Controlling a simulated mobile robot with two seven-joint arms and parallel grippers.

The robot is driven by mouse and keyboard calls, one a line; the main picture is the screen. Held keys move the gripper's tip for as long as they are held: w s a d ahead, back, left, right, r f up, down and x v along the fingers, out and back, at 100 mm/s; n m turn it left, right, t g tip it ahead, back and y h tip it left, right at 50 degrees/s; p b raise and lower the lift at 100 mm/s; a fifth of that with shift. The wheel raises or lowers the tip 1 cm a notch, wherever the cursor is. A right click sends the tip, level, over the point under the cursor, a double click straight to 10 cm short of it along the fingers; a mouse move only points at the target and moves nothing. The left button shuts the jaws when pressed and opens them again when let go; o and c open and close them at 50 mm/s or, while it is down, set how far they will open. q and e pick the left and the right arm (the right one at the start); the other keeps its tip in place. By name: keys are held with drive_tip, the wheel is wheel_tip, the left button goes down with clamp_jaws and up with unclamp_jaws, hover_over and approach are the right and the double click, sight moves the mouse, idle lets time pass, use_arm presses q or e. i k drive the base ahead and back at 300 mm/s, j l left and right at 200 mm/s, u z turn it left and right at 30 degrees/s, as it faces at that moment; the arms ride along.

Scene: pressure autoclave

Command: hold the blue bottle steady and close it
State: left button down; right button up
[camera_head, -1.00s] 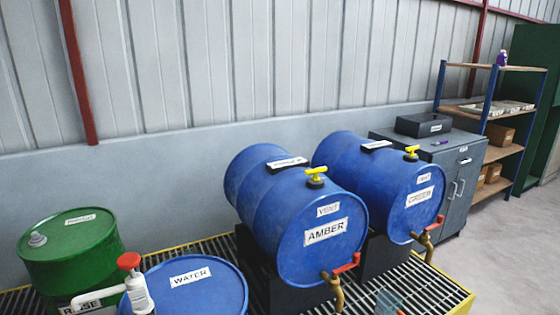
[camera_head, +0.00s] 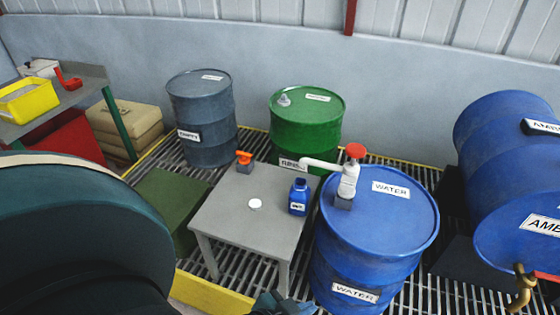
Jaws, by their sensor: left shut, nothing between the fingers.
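A small blue bottle (camera_head: 298,199) with a white label stands upright on the right side of a grey table (camera_head: 232,222). Its top looks dark, and I cannot make out the opening clearly. A small round white disc, perhaps a cap (camera_head: 255,204), lies flat on the table to the left of the bottle. My left gripper (camera_head: 283,304) shows only partly at the bottom edge, below and in front of the table, apart from the bottle. It is shut and empty. My dark teal arm fills the lower left. My right gripper is out of view.
A blue WATER drum (camera_head: 395,235) with a white, red-topped pump (camera_head: 347,180) stands close right of the table, its spout reaching towards the bottle. An orange item (camera_head: 244,160) sits at the table's back. Green (camera_head: 306,125) and grey (camera_head: 203,120) drums stand behind.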

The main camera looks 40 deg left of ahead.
sight(299, 194)
drive_tip(key=u, duration=1.05)
